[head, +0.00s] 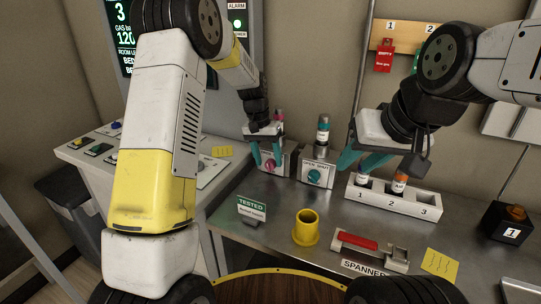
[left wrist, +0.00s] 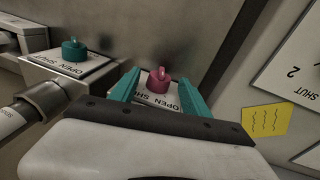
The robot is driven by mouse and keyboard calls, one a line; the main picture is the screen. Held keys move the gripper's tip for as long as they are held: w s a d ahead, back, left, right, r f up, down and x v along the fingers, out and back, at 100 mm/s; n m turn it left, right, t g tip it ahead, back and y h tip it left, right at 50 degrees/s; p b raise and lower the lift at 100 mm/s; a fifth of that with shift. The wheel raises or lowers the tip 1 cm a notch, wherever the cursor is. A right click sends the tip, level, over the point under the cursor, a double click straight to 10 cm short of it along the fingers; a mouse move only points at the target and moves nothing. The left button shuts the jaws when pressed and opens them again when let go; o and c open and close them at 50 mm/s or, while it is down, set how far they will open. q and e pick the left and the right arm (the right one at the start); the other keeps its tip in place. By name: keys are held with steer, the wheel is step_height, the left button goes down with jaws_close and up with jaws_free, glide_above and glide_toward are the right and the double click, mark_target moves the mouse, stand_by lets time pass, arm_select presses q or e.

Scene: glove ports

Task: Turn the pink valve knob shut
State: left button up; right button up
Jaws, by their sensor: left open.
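The pink valve knob (head: 269,166) sits on the front of a grey box with an OPEN/SHUT label at the back of the bench. My left gripper (head: 266,157) is open, with its teal fingers in front of the knob. In the left wrist view the pink knob (left wrist: 158,83) shows between the two spread fingers (left wrist: 158,92), with gaps on both sides. I cannot tell whether the fingertips reach around it. The label is partly hidden by the gripper. My right gripper (head: 360,162) appears open and empty, close by the vial rack.
A teal knob (head: 314,177) on a similar box stands right of the pink one; it also shows in the left wrist view (left wrist: 74,49). A numbered rack (head: 420,203) holds vials. A yellow cup (head: 306,228), a TESTED sign (head: 251,210) and a red-handled spanner (head: 358,240) occupy the front bench.

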mark_target(266, 165)
arm_select(q)
step_height(266, 165, up, 6)
steer(key=a, duration=0.1)
steer(key=shift+r, duration=0.1)
steer(key=shift+a, duration=0.25)
steer(key=c, duration=0.6)
steer(key=a, duration=0.1)
steer(key=a+h, duration=0.1)
steer(key=a, duration=0.1)
steer(key=a+h, duration=0.1)
steer(key=shift+s+a+f+m, duration=0.1)
steer(key=shift+a+f+m, duration=0.05)
steer(key=shift+f+m, duration=0.25)
jaws_close()
steer(key=a+r+m+t+h, duration=0.2)
steer(key=a+h, duration=0.1)
steer(key=a, duration=0.4)
steer(key=shift+h, duration=0.3)
steer(key=x, duration=0.9)
steer(key=shift+d+f, duration=0.2)
steer(key=shift+f, duration=0.05)
steer(key=d, duration=0.1)
steer(key=s+d, duration=0.1)
steer(key=d, duration=0.1)
steer(key=shift+r, duration=0.15)
steer(key=shift+s+d, duration=0.15)
steer(key=shift+d, duration=0.25)
